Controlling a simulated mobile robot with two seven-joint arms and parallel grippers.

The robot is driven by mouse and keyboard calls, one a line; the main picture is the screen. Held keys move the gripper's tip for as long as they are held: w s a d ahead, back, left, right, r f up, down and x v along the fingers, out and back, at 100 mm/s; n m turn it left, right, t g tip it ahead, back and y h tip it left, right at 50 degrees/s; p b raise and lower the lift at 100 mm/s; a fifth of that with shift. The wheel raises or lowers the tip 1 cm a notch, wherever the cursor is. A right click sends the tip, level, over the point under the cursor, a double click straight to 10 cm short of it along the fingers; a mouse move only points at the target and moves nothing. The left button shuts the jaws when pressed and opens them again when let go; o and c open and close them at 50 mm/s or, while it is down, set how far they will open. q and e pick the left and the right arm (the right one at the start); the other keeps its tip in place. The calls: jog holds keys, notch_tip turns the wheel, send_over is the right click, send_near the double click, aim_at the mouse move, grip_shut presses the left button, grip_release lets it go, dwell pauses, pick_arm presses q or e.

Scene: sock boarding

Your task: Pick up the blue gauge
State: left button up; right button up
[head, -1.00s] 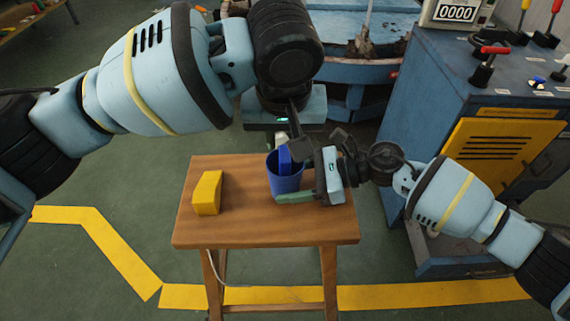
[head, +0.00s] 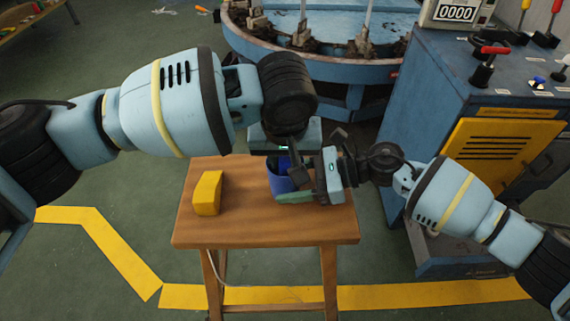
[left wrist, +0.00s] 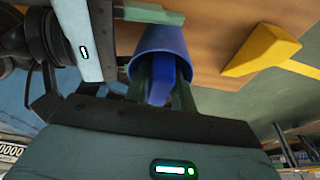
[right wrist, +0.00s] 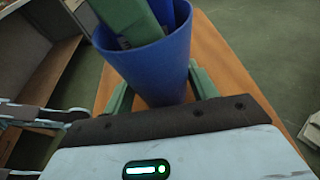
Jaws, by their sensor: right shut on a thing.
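A blue cup (head: 283,184) stands on the wooden stool. The blue gauge (left wrist: 182,95) stands inside it, its lower part hidden by the cup wall; a bit of it shows in the head view (head: 284,163). My right gripper (head: 290,187) is shut on the cup, with one green finger on each side of it in the right wrist view (right wrist: 160,85). My left gripper (head: 285,155) points down from above, its fingers reaching into the cup. In the left wrist view its green fingers (left wrist: 163,85) are apart, on either side of the gauge.
A yellow block (head: 208,193) lies on the left of the stool top (head: 235,226). The front of the stool top is clear. A blue cabinet (head: 415,110) stands to the right, and a round blue machine (head: 330,70) stands behind.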

pick_arm(q)
jog(key=shift+c, duration=0.2)
grip_shut()
jog(key=shift+r, duration=0.15)
notch_tip(320, 180, up, 18)
dwell(0.4)
pick_arm(e)
jog(key=o, duration=0.8)
jog(key=shift+d, duration=0.1)
